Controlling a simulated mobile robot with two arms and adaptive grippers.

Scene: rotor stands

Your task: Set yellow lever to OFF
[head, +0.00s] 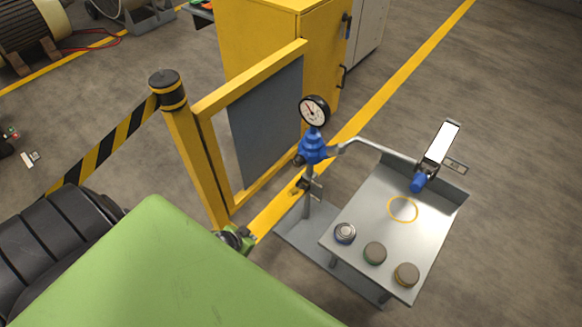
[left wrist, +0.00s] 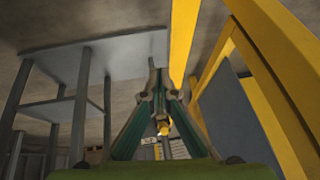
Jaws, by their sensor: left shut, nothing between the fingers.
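I cannot clearly make out a yellow lever. A small dark fitting (head: 305,186) sits on the stand's post, below the blue regulator (head: 312,147) and its round gauge (head: 314,110); its handle is too small to read. My left gripper (head: 242,238) is low at the left of this stand, beside the foot of the yellow gate frame, apart from the fitting. Its fingers (left wrist: 160,85) are shut and empty in the left wrist view. A small yellow spot (left wrist: 164,128) shows beyond them; I cannot tell what it is. My right gripper is not in view.
The stand's grey tray (head: 437,220) carries several round knobs along its front edge and a blue-ended device (head: 440,147) at the back. The yellow gate frame (head: 188,160) stands close to my left gripper. A yellow cabinet (head: 262,50) is behind. Floor at right is clear.

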